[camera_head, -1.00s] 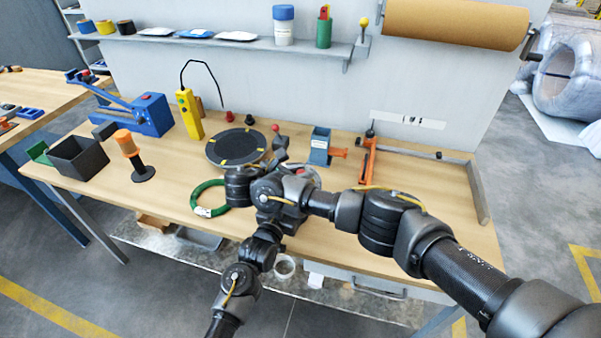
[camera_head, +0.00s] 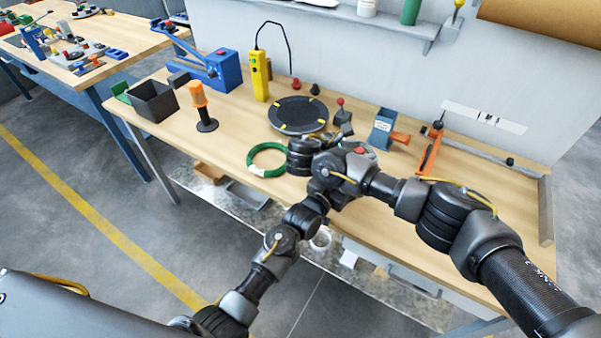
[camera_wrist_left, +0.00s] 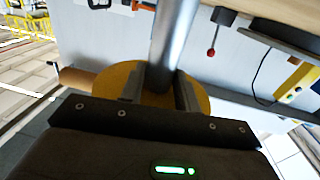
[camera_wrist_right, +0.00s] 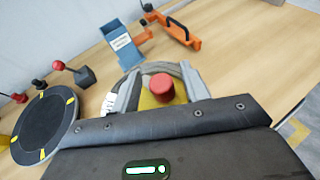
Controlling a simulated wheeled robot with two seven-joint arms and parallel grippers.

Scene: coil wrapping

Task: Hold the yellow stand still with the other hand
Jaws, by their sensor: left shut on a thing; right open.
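The yellow stand (camera_wrist_left: 202,92) shows in the left wrist view as a round yellow piece on a grey metal post (camera_wrist_left: 168,45); this view is upside down. My left gripper (camera_wrist_left: 160,78) is shut on it, its fingers on either side of the post. In the right wrist view, a red knob (camera_wrist_right: 160,87) sits over a small yellow area between the fingers of my right gripper (camera_wrist_right: 162,76), which is open. A grey curved rim shows behind the fingers. In the head view, my arms largely hide the stand and both sets of fingertips. A green coil (camera_head: 252,158) lies left of them.
A black turntable (camera_head: 298,114) with yellow marks lies behind the coil. A blue dispenser (camera_head: 381,132) and an orange clamp (camera_head: 430,155) stand at right. An orange-topped spindle (camera_head: 200,99), dark bin (camera_head: 154,101) and yellow pendant (camera_head: 260,77) are at left. Clear tabletop lies right of my arms.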

